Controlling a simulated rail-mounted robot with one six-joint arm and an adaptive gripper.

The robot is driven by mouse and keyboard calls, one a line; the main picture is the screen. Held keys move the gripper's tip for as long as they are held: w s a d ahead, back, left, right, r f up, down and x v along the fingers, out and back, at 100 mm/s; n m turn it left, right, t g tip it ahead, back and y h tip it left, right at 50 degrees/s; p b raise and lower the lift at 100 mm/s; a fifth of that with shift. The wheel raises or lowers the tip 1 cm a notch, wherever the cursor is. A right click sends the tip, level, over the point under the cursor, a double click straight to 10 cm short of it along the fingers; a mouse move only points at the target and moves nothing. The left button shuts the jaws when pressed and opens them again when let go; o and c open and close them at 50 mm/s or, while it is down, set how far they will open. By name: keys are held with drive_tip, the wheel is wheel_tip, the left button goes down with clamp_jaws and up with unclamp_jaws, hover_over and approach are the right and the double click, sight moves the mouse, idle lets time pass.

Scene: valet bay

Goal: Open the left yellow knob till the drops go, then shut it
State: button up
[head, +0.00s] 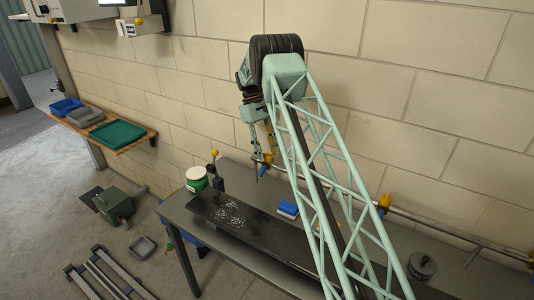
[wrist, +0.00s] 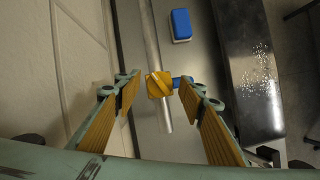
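The left yellow knob (head: 267,158) sits on a metal pipe along the wall, partly hidden by my gripper in the head view. In the wrist view the yellow knob (wrist: 159,84) lies between my fingertips, with a small blue part beside it. My gripper (wrist: 160,88) is open, with a gap on both sides of the knob. In the head view my gripper (head: 262,155) points down at the knob. White drops (head: 228,212) dot a dark curved panel on the bench; the drops (wrist: 258,82) also show at the right of the wrist view.
Another yellow knob (head: 384,202) is further right on the pipe. A blue block (head: 288,209) lies on the bench (head: 178,212). A white-and-green tub (head: 196,179) and a yellow-topped post (head: 214,154) stand at its left end. The block wall is close behind.

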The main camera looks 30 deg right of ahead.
drive_tip(key=shift+r, duration=0.1)
drive_tip(key=v, duration=0.7)
drive_tip(key=shift+r, duration=0.15)
idle(0.4)
drive_tip(key=shift+w, duration=0.1)
idle(0.5)
